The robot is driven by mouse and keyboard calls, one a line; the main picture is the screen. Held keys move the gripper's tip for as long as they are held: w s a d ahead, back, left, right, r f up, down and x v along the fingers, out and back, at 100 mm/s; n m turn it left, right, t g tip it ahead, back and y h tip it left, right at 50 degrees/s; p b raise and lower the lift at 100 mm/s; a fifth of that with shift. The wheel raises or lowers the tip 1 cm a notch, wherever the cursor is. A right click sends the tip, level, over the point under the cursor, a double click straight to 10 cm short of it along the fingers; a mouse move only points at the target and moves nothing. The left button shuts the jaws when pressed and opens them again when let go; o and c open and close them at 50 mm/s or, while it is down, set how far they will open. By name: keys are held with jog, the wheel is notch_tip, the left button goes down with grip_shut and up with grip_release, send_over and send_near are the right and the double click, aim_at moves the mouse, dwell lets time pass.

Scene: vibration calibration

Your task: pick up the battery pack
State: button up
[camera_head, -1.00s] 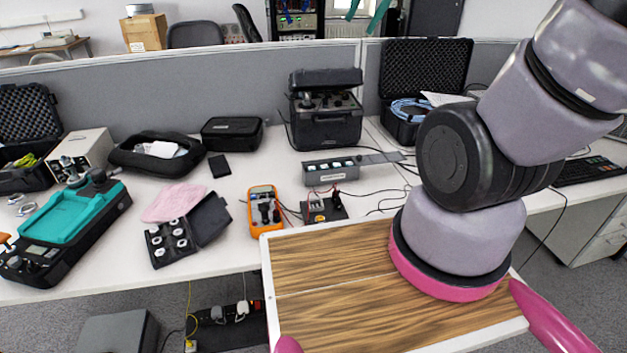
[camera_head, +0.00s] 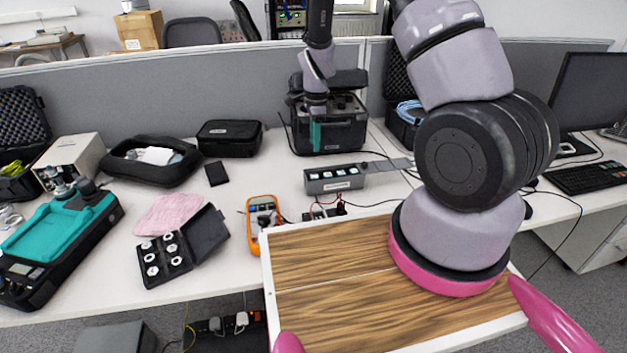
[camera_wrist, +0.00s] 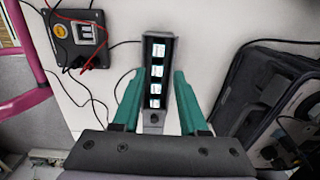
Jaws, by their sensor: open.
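A long grey box with a row of several white squares (camera_head: 335,180) lies on the white desk, behind the wooden-topped board. It may be the battery pack, but no label is readable. In the wrist view the same box (camera_wrist: 158,70) lies lengthwise between my two teal fingers, its squares looking lit. My gripper (camera_wrist: 158,76) is open and holds nothing. In the head view my gripper (camera_head: 315,136) points down in front of the black open case, appearing apart from the grey box. The box's underside is hidden.
A flat grey strip (camera_head: 388,165) extends right from the box. A black open case (camera_head: 345,133) stands behind it. An orange meter (camera_head: 263,222) and a small black terminal box with leads (camera_wrist: 80,38) are nearby. Cables cross the desk. A small black block (camera_head: 216,173) lies left.

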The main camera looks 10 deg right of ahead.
send_over(314, 176)
jog(key=f, duration=0.7)
jog(key=shift+w+d+f, duration=0.1)
jog(key=shift+d+f, duration=0.1)
jog(key=shift+f, duration=0.1)
jog(key=shift+a+f, duration=0.15)
jog(key=shift+f, duration=2.6)
jog(key=shift+c, duration=0.3)
grip_shut()
